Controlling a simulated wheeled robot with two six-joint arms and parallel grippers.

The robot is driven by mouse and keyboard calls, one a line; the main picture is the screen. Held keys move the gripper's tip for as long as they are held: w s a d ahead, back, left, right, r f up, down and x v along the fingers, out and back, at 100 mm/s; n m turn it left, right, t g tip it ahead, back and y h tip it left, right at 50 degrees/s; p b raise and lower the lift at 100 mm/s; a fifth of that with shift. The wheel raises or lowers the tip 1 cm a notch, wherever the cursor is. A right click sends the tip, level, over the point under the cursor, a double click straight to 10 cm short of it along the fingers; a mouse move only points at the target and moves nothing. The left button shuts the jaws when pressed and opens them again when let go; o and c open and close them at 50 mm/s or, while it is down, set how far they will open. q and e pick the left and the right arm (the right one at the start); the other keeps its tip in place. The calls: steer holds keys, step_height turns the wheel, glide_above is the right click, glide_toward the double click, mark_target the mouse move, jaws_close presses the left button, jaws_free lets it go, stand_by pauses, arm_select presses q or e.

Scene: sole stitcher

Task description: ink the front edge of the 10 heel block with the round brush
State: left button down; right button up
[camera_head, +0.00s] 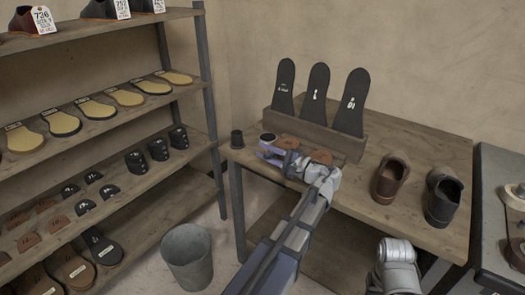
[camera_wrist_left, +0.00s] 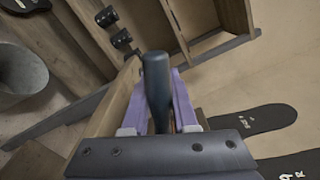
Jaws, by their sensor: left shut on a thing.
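My left gripper (camera_head: 268,152) is over the left end of the wooden workbench, its purple fingers low near the small items there. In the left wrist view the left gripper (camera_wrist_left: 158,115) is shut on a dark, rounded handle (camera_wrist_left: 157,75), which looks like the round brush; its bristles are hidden. Two reddish-brown pieces, one behind the gripper (camera_head: 288,143) and one beside it (camera_head: 321,157), lie on the bench and may be heel blocks. No number 10 is legible on them. A dark round pot with a pale rim (camera_head: 268,138) stands just behind the fingers.
A dark cylinder (camera_head: 237,138) stands at the bench's left corner. A wooden rack (camera_head: 310,131) holds three black sole templates at the back. Two shoes (camera_head: 390,180) stand on the right. Shelves (camera_head: 150,185) with soles and dark blocks are left; a grey bin (camera_head: 187,255) is on the floor.

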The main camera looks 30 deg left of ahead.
arm_select(q)
steer(key=shift+d, duration=0.2)
steer(key=shift+d, duration=0.75)
steer(key=shift+d, duration=0.3)
steer(key=shift+a, duration=0.1)
steer(key=shift+a, duration=0.85)
steer(key=shift+a, duration=0.9)
